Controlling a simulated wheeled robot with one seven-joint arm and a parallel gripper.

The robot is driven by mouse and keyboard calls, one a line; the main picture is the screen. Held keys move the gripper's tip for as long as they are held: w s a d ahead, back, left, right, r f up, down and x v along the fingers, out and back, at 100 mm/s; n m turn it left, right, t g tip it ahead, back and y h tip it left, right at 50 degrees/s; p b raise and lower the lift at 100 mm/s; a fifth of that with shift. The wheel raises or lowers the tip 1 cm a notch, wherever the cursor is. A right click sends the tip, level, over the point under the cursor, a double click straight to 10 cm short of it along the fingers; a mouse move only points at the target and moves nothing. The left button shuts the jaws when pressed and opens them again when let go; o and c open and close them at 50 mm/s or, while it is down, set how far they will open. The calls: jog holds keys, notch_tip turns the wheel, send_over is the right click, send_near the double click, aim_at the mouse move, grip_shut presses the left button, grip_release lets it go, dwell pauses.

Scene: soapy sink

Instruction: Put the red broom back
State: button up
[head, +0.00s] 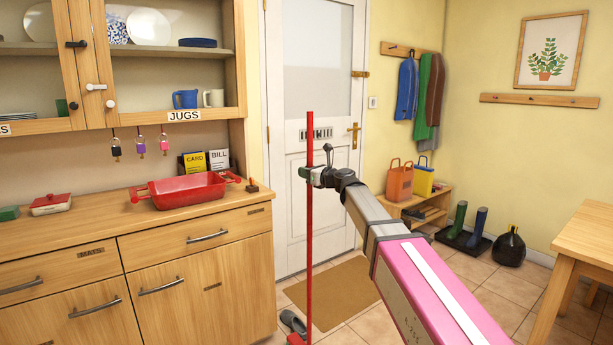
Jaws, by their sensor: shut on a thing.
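The red broom (310,240) stands about upright in the head view, in front of the white door. Its long thin red handle runs from above my gripper down to the floor area. Its red lower end (297,340) is cut off by the bottom edge of the picture. My gripper (311,174) is shut on the upper part of the handle. My arm reaches in from the lower right. No holder for the broom can be made out for certain; a wooden peg rail (540,100) on the right wall has bare pegs.
A wooden counter (100,228) with a red dish (187,190) stands at left. A doormat (335,293) and a grey shoe (293,322) lie on the floor near the broom. Boots (468,227), a shoe rack (425,208) and a table (585,245) are at right. Hanging coats (430,90) fill another rail.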

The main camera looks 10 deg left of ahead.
jog(key=shift+f, duration=0.5)
jog(key=o, duration=0.9)
jog(key=shift+f, duration=0.1)
jog(key=shift+o, duration=0.2)
